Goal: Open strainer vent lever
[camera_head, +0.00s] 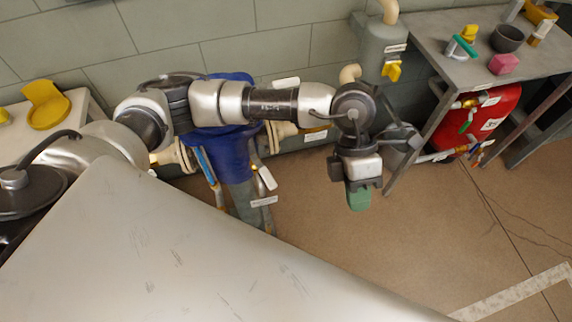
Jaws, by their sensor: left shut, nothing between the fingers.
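A blue vessel (226,150), which looks like the strainer, stands against the wall between cream pipe flanges. My left arm crosses in front of its upper part. Small valves and pale tags hang at its lower sides, and one tag (264,201) is at its lower right. I cannot make out which part is the vent lever; it may be hidden behind my arm. My left gripper (358,197) points down to the right of the blue vessel, over the floor. Its green fingers are shut and empty, apart from any handle. My right gripper is not in view.
A grey-green tank (384,45) with a yellow handle (392,71) stands at the back. A grey table (430,38) at right carries a bowl (508,39) and a pink block (503,64). A red tank (492,117) sits under it. The floor in front is clear.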

